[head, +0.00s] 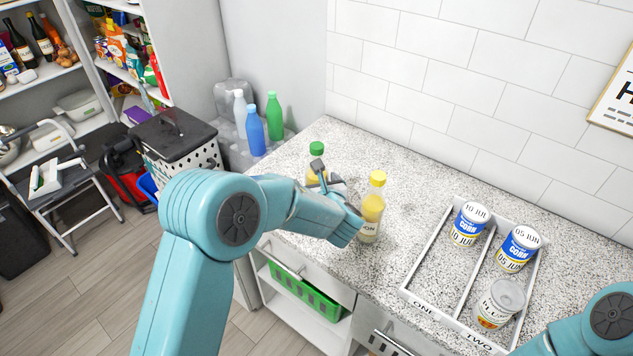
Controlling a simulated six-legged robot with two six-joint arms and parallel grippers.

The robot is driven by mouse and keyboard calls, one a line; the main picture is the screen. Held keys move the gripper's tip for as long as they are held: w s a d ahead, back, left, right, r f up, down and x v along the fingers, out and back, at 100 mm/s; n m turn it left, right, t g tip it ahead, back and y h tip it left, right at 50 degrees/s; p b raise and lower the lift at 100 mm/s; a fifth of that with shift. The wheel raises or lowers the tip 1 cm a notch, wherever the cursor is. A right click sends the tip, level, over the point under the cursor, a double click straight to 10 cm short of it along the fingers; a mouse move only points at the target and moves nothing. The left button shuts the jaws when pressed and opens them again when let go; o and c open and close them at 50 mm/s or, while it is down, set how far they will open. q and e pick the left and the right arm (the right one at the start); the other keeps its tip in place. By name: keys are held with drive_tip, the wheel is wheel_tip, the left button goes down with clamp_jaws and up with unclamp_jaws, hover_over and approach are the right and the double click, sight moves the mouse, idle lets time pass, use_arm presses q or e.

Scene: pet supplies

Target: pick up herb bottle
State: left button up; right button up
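A bottle with a green cap (317,147) stands at the back left of the speckled counter. Its lower part is hidden behind my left gripper, and I cannot read its label. A bottle with a yellow cap (373,207) stands to its right, with a label ending in "ON". My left gripper (320,174) is in front of the green-capped bottle and overlaps it in the picture. Whether its fingers touch or enclose the bottle is unclear. My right arm shows at the bottom right corner, but its gripper is out of view.
A white divided tray (410,290) marked ONE and TWO holds two corn cans (469,224) (518,249) and another can (499,304). Blue (255,131) and green (274,117) bottles stand beyond the counter's left end. The counter behind the yellow-capped bottle is clear, up to the tiled wall.

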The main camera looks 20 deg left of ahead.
use_arm(q)
drive_tip(key=c, duration=1.2)
drive_tip(key=shift+o, duration=0.2)
drive_tip(key=shift+r, duration=0.1)
